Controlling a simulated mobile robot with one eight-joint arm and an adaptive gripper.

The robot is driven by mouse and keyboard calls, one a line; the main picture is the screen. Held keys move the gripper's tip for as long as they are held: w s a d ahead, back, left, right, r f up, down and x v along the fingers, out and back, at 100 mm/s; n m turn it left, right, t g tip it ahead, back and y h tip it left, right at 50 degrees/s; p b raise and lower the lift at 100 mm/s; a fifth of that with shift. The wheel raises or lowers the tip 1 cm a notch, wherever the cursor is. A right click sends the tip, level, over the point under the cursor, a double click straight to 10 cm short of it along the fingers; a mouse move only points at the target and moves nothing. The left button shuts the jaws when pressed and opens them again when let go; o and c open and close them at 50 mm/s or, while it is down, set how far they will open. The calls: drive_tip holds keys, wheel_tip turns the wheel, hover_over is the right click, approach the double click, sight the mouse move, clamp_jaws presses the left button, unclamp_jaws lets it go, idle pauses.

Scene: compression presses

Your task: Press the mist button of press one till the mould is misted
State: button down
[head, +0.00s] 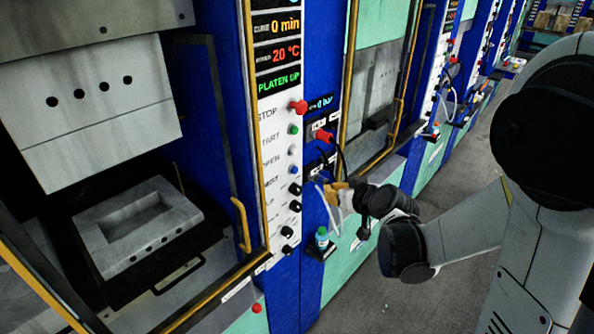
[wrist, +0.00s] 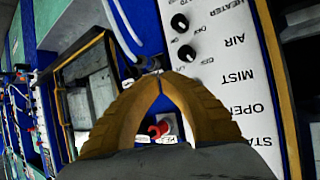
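Press one's control panel (head: 278,140) stands at the centre of the head view. Its blue mist button (head: 294,170) sits beside the MIST label, below the white open button (head: 293,150). In the wrist view the MIST label (wrist: 237,77) shows, but the button itself is not visible, probably behind my fingers. My gripper (wrist: 158,77) is shut and empty, its orange fingertips meeting. In the head view my gripper (head: 335,192) is right of the panel, apart from the blue button. The grey mould (head: 180,212) with its rectangular cavity lies on the lower platen; I cannot tell any mist on it.
A red stop button (head: 298,106) and green start button (head: 293,129) are above; black knobs (head: 295,188) are below. A red-ended plug (head: 322,135) with hoses and a small bottle (head: 322,237) on a bracket are near my gripper. The floor (head: 365,290) is clear.

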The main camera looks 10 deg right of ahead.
drive_tip(key=w+a, duration=0.5)
drive_tip(key=w, duration=0.2)
idle(0.3)
drive_tip(key=shift+w+a, duration=0.1)
drive_tip(key=shift+a, duration=0.1)
idle(1.2)
drive_tip(key=shift+w+a, duration=0.15)
drive_tip(key=shift+w, duration=0.1)
drive_tip(key=shift+w+a, duration=0.3)
drive_tip(key=shift+w, duration=0.1)
idle(0.8)
idle(0.3)
drive_tip(key=shift+s+d+b, duration=0.4)
drive_tip(key=shift+s+d, duration=0.15)
drive_tip(key=shift+s, duration=0.25)
drive_tip(key=shift+s+d+b, duration=0.15)
drive_tip(key=shift+s+d, duration=0.6)
drive_tip(key=shift+s, duration=0.25)
drive_tip(key=shift+s+d+b, duration=0.15)
drive_tip(key=shift+s+d, duration=0.6)
drive_tip(key=shift+s, duration=0.25)
